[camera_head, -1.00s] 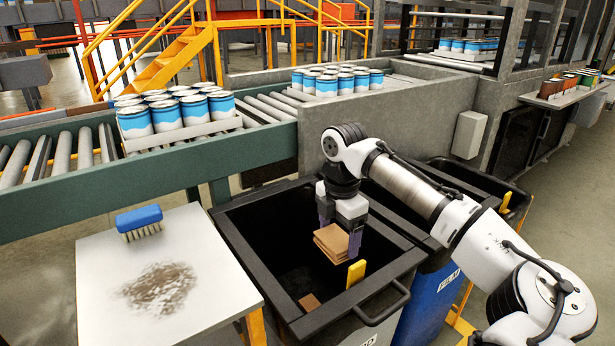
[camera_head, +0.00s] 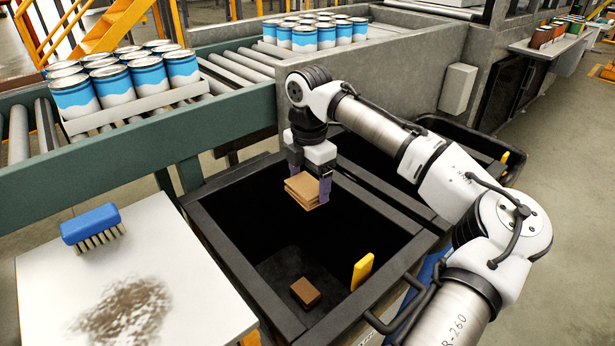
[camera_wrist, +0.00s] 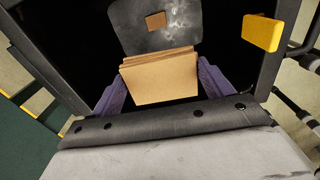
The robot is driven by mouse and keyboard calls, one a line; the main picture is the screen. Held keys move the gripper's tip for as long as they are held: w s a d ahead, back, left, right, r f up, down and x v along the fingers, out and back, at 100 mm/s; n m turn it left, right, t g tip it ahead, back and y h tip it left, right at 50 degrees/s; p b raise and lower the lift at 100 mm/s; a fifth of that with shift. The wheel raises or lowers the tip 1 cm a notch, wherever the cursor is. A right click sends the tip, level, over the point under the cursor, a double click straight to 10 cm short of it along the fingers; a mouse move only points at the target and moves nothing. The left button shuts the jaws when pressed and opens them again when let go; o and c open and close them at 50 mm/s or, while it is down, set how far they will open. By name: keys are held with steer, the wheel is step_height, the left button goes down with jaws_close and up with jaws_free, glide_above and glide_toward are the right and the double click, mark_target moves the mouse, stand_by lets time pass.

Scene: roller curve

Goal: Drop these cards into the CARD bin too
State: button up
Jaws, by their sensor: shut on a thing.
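A small stack of brown cards (camera_head: 306,190) is held in my gripper (camera_head: 308,186), which is shut on it. The wrist view also shows the cards (camera_wrist: 160,80) between the purple fingers of my gripper (camera_wrist: 155,85). They hang over the open mouth of a dark bin (camera_head: 233,270), inside its rim and well above its floor. Another brown piece (camera_head: 305,291) lies on the bin floor, and it also shows in the wrist view (camera_wrist: 156,21). The bin's label cannot be read in the current frames.
A yellow tab (camera_head: 362,271) stands at the bin's near right rim. A second dark bin (camera_head: 455,135) adjoins on the right. A white table (camera_head: 60,285) with a blue brush (camera_head: 93,228) and a dark smudge is at left. Cans (camera_head: 120,80) stand on the roller conveyor behind.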

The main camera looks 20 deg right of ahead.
mark_target(309, 195)
steer(key=shift+f+b, duration=2.1)
steer(key=shift+f, duration=0.3)
steer(key=o, duration=0.9)
steer(key=shift+o, duration=0.2)
steer(key=shift+r, duration=0.15)
step_height(309, 195, up, 14)
steer(key=p, duration=0.1)
steer(key=shift+p, duration=0.35)
